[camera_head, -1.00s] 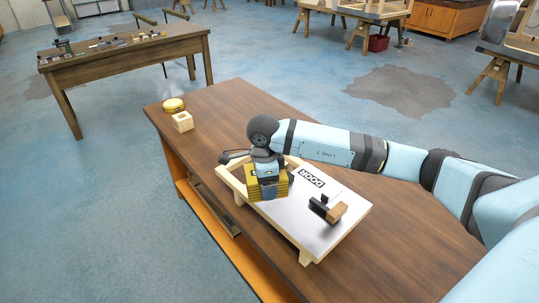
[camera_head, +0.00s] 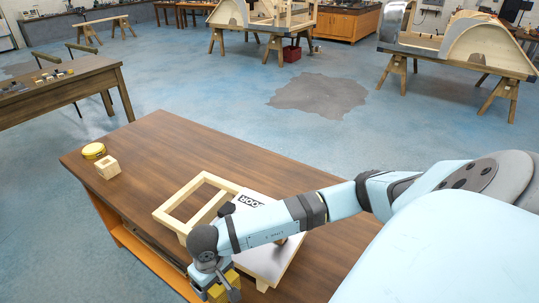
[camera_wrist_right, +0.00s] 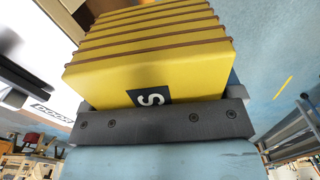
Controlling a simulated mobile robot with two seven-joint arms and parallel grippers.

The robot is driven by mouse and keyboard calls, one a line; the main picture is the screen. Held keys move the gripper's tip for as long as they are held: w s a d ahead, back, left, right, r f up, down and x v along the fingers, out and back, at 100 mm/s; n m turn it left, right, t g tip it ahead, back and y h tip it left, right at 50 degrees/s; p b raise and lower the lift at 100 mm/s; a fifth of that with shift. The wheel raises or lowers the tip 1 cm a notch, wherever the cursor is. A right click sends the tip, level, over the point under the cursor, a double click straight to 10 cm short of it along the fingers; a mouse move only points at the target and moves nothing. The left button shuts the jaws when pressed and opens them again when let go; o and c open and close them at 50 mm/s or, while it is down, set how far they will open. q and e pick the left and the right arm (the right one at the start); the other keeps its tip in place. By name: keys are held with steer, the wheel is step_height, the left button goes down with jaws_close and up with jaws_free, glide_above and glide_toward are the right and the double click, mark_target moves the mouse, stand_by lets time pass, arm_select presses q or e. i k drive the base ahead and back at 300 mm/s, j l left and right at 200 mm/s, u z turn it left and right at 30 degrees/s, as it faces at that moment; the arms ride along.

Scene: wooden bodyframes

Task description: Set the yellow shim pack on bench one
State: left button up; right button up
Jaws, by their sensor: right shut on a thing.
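The yellow shim pack (camera_head: 222,291) is in my right gripper (camera_head: 209,284), low in the head view near the front edge of the near wooden bench. In the right wrist view the shim pack (camera_wrist_right: 150,66) is a stack of yellow plates with dark gaps and an S label, held against the dark jaw (camera_wrist_right: 165,122). My arm hides part of the pack in the head view. Which bench is bench one cannot be told. My left gripper is not in view.
The near bench (camera_head: 165,150) carries a door panel in a wooden frame (camera_head: 180,207), a small wooden block (camera_head: 108,167) and a yellow round tape (camera_head: 94,151). Its far part is clear. Another bench (camera_head: 75,83) with small parts stands at left. Trestle workstations (camera_head: 455,55) stand behind.

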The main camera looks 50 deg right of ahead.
mark_target(140, 184)
steer(key=i+j+z, duration=0.2)
steer(key=i, duration=0.45)
steer(key=i+j+z, duration=0.2)
steer(key=i, duration=0.4)
steer(key=i+j+z, duration=0.2)
steer(key=i+j, duration=0.2)
steer(key=i, duration=0.2)
steer(key=i+j+z, duration=0.25)
steer(key=i+j, duration=0.2)
steer(key=i, duration=0.15)
